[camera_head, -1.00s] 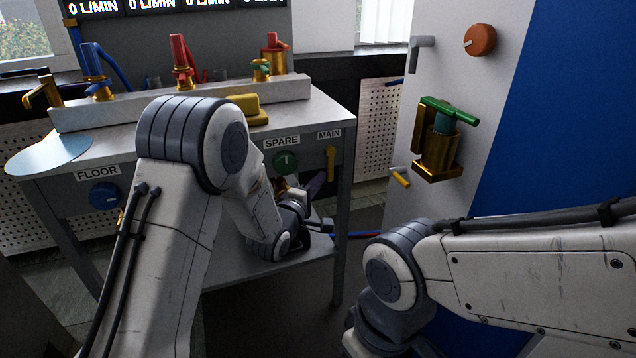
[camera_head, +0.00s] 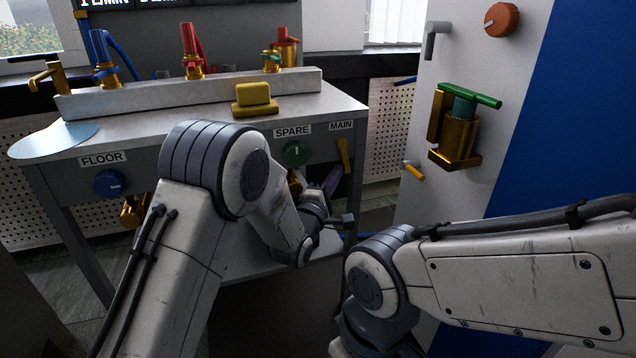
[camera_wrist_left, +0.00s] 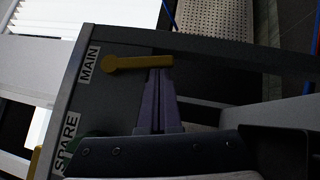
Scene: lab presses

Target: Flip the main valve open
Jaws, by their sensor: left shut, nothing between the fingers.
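The main valve is a yellow lever (camera_head: 344,152) under the MAIN label on the front of the grey bench. It hangs down, slightly tilted. In the left wrist view the lever (camera_wrist_left: 140,62) lies across the picture, with its round hub beside the label. My left gripper (camera_head: 333,177) has purple fingers, shut and empty, just left of the lever's lower end. In the left wrist view its fingertips (camera_wrist_left: 160,72) reach the lever's edge near the free end; whether they touch I cannot tell. My right arm shows, but its gripper is out of view.
A green SPARE knob (camera_head: 294,153) sits left of the lever, and a blue FLOOR knob (camera_head: 108,183) farther left. A white panel with a green-handled brass valve (camera_head: 457,125) stands to the right. A lower shelf lies under the bench.

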